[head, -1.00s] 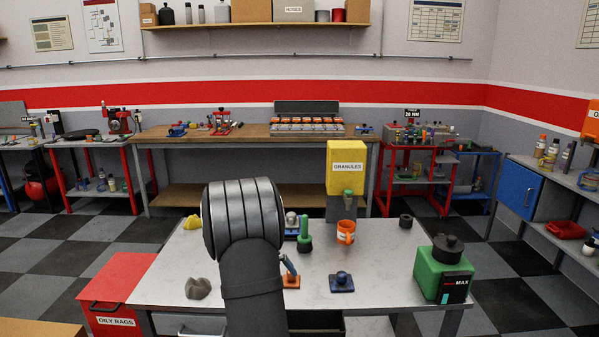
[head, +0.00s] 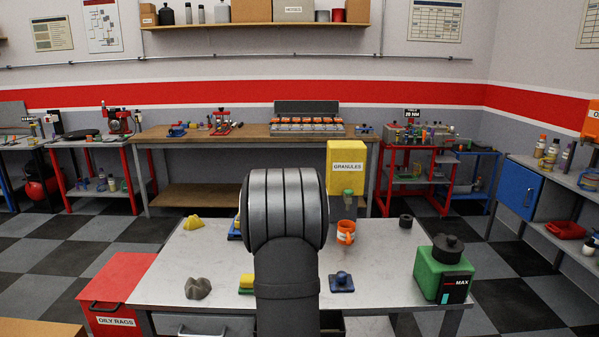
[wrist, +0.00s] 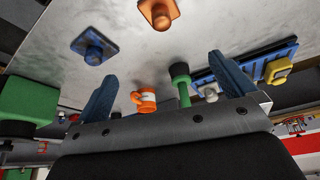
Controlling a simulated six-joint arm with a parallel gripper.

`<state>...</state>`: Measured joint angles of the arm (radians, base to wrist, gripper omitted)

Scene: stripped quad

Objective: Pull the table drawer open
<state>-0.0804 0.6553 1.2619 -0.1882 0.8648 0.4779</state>
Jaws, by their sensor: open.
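The table (head: 385,292) stands in front of me in the head view, its grey top holding several small items. A pale drawer front (head: 168,326) with a handle (head: 188,331) shows under its front edge at the lower left, cut by the picture's bottom. Whether it is shut is hard to tell. My gripper (wrist: 162,68) is open and empty in the wrist view, its two blue fingers wide apart and pointing toward the tabletop (wrist: 200,30). In the head view my arm hides the gripper and the middle of the table's front. The drawer does not show in the wrist view.
On the tabletop are an orange mug (head: 346,232), a blue knobbed plate (head: 342,282), a green canister (head: 441,272), a yellow-and-blue block (head: 246,284) and a grey lump (head: 198,288). A red bin (head: 110,275) stands at the table's left.

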